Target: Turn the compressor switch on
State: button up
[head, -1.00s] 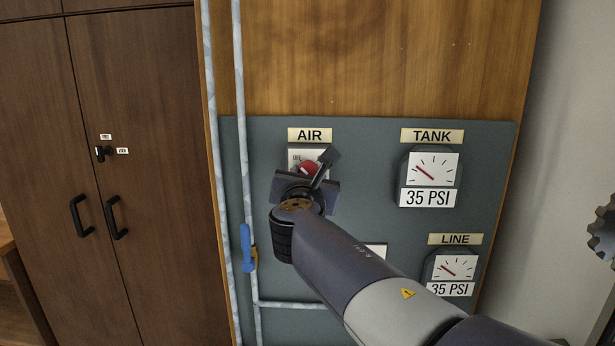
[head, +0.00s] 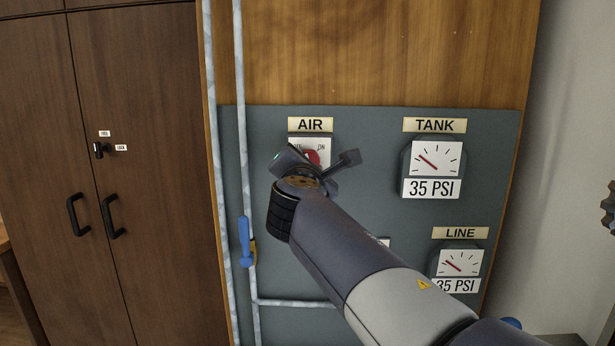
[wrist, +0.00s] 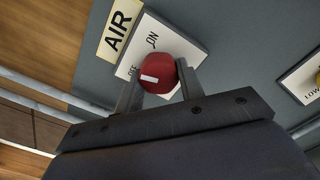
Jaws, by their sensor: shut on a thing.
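The compressor switch is a red rotary knob (head: 312,158) on a white plate (head: 324,146) below the AIR label. In the wrist view the red knob (wrist: 167,70) has a white mark, and the plate (wrist: 188,48) reads OFF and ON. My gripper (wrist: 159,86) is shut on the knob, one finger on each side. In the head view my gripper (head: 314,166) is turned at a slant and covers the lower part of the plate and much of the knob.
A TANK gauge (head: 436,160) and a LINE gauge (head: 460,263) sit right of my arm, both reading 35 PSI. Pipes with a blue-handled valve (head: 245,242) run along the panel's left. A dark wooden cabinet (head: 150,190) stands further left.

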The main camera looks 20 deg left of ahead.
jog(key=m+b, duration=0.4)
jog(key=m, duration=0.2)
jog(key=shift+f+m, duration=0.15)
jog(key=shift+m, duration=0.15)
jog(key=m+b, duration=0.3)
jog(key=m, duration=0.2)
jog(key=shift+r, duration=0.2)
jog(key=shift+m, duration=0.3)
jog(key=o, duration=1)
jog(key=shift+r, duration=0.1)
jog(key=shift+s, duration=0.1)
jog(key=b+v, duration=0.3)
jog(key=v, duration=0.7)
jog(key=shift+s, duration=0.35)
jog(key=shift+w, duration=0.1)
